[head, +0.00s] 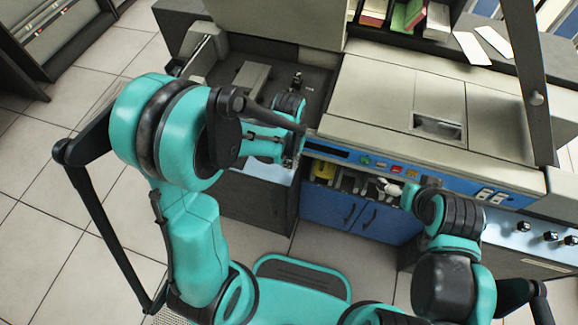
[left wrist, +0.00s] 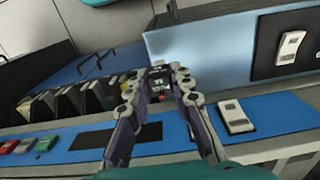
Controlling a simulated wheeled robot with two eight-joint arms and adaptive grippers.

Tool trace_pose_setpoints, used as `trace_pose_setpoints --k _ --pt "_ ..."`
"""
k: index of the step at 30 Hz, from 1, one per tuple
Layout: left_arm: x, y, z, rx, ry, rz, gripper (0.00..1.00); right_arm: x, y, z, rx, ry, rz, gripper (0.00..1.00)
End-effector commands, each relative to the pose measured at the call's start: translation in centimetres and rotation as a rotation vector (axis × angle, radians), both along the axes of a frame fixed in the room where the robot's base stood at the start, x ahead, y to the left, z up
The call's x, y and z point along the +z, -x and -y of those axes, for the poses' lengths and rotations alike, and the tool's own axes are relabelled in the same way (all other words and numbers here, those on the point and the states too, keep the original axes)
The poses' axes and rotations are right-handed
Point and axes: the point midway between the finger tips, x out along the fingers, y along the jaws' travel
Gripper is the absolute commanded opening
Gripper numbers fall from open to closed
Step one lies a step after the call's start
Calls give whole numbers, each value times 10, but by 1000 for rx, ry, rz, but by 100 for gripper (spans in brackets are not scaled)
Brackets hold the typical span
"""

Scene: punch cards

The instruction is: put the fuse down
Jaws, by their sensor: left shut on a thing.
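My left gripper (left wrist: 156,78) shows in the left wrist view with a small dark block between its fingertips, the fuse (left wrist: 158,80), marked in white with a bit of red below. The fingers are shut on it. In the head view my left gripper (head: 297,148) is at the left end of the blue control panel, and the arm largely hides it. I cannot make out the fuse there. My right gripper (head: 389,187) is small and grey in front of the panel's lower edge; its fingers are too small to read.
The blue panel (head: 440,182) carries coloured buttons (left wrist: 24,146) and white switches (left wrist: 235,116). Card slots (left wrist: 62,104) lie below the panel, above blue cabinet doors (head: 340,212). The machine's pale top (head: 375,95) is mostly clear. Tiled floor (head: 45,165) is open at the left.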

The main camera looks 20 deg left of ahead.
Motion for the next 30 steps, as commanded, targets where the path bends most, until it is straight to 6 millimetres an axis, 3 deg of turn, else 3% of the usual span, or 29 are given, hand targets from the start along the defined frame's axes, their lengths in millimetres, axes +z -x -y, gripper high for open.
trace_pose_setpoints --k 4,16,17,19,30 --pt "-27 0 0 0 0 0 0 -16 0 0 0 0 0 100" --pt "-32 0 1 0 0 0 0 -18 0 0 0 0 0 100" --pt "-31 0 1 0 0 0 26 -18 0 0 0 0 0 100" --pt "-30 0 1 0 0 0 42 -17 0 0 0 0 0 100" --pt "-26 0 1 0 0 0 42 -13 0 0 0 0 0 100"
